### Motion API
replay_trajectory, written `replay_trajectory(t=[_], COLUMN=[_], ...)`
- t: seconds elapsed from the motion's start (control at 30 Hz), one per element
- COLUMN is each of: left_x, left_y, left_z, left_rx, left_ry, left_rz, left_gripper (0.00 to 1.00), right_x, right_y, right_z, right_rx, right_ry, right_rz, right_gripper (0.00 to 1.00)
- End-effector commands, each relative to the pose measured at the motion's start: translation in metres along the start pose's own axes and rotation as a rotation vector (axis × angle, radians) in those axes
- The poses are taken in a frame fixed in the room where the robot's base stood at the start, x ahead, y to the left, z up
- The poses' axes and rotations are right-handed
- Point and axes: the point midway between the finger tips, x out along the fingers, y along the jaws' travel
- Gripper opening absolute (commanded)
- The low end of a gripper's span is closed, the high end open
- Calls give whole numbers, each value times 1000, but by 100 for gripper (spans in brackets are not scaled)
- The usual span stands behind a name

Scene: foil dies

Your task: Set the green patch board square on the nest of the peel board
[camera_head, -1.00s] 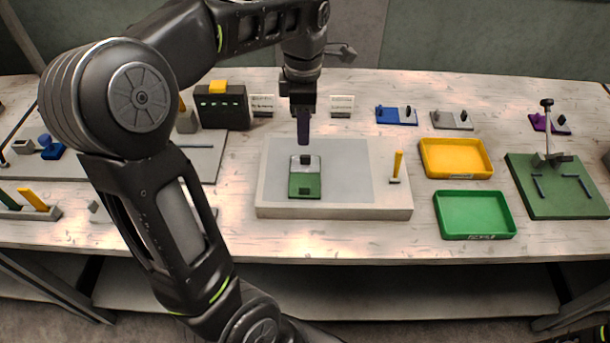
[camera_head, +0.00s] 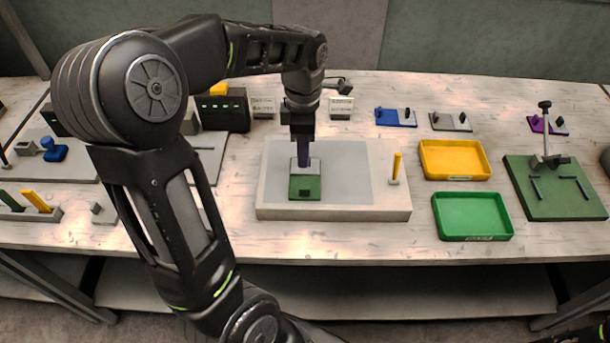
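The green patch board (camera_head: 305,190) is a small plate with a green front half, a dark square on it and a pale back half. It lies flat on the grey area of a thick pale slab. My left gripper (camera_head: 303,162) points straight down over its pale back half and hides the dark knob there. Its finger opening is too small and dark to judge. At the far right lies a larger green board (camera_head: 560,205) with dark rails and an upright post with a dark top; it may be the peel board, with the rails as its nest. My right gripper is out of view.
The slab (camera_head: 335,212) also carries a yellow peg (camera_head: 396,167). A yellow tray (camera_head: 455,160) and a green tray (camera_head: 473,216), both empty, stand between slab and larger green board. Blue (camera_head: 396,117), grey (camera_head: 451,122) and purple (camera_head: 535,125) plates lie behind.

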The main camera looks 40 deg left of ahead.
Motion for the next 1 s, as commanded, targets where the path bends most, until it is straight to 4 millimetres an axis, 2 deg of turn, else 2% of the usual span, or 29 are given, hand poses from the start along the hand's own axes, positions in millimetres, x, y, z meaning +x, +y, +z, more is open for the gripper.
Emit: replay_trajectory(t=[0.1,0.2,0.77,1.0], left_x=[15,22,22,22], left_y=[-1,0,0,0], left_z=[0,0,0,0], left_rx=[0,0,1,1], left_ry=[2,0,-1,-1], left_rz=[-3,-1,0,0], left_gripper=[35,35,35,17], right_x=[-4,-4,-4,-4], right_y=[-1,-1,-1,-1], right_z=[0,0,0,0], right_rx=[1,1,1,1], right_ry=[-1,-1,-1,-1], right_rz=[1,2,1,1], right_gripper=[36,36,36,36])
